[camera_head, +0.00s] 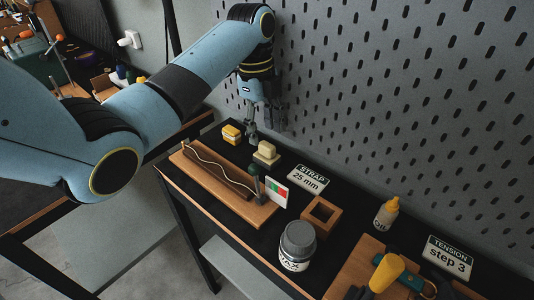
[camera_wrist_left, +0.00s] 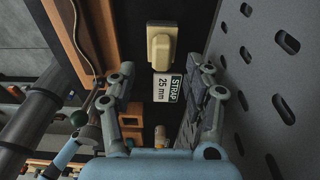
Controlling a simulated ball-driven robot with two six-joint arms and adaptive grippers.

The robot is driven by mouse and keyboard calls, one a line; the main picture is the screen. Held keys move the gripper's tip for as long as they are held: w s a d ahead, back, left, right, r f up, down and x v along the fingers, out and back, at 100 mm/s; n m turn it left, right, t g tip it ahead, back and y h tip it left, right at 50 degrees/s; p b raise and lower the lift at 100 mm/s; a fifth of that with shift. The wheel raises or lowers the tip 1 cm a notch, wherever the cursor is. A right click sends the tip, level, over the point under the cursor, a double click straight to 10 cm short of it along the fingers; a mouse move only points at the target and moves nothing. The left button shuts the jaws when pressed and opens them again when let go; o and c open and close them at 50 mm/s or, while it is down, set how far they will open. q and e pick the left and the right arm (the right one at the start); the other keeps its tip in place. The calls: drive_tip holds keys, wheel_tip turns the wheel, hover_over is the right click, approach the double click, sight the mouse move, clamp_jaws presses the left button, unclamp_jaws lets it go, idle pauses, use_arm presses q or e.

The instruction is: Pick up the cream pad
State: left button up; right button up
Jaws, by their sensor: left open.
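The cream pad (camera_head: 267,150) stands on the black bench top near the pegboard, just right of a wooden board. It is a small pale block on a wider base. In the left wrist view the cream pad (camera_wrist_left: 161,47) is upper middle, ahead of my fingers. My left gripper (camera_head: 253,132) hangs from above, close to the pegboard, behind and slightly left of the pad in the head view. In the wrist view my left gripper (camera_wrist_left: 166,70) is open, fingers wide apart, nothing between them. My right gripper does not show.
A yellow block (camera_head: 231,134) is left of the pad. The wooden board (camera_head: 205,180) carries a dark strip and cord. A "STRAP 25 mm" card (camera_head: 308,178), wooden frame (camera_head: 321,215) and grey-lidded jar (camera_head: 298,243) are to the right. The pegboard (camera_head: 400,100) rises close behind.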

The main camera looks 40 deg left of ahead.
sight(266, 144)
use_arm(q)
drive_tip(key=f, duration=0.5)
drive_tip(key=shift+w+d+f+p, duration=0.1)
drive_tip(key=shift+d+f+p, duration=0.05)
drive_tip(key=shift+d+p, duration=0.25)
drive_tip(key=c, duration=1.1)
drive_tip(key=shift+o, duration=0.2)
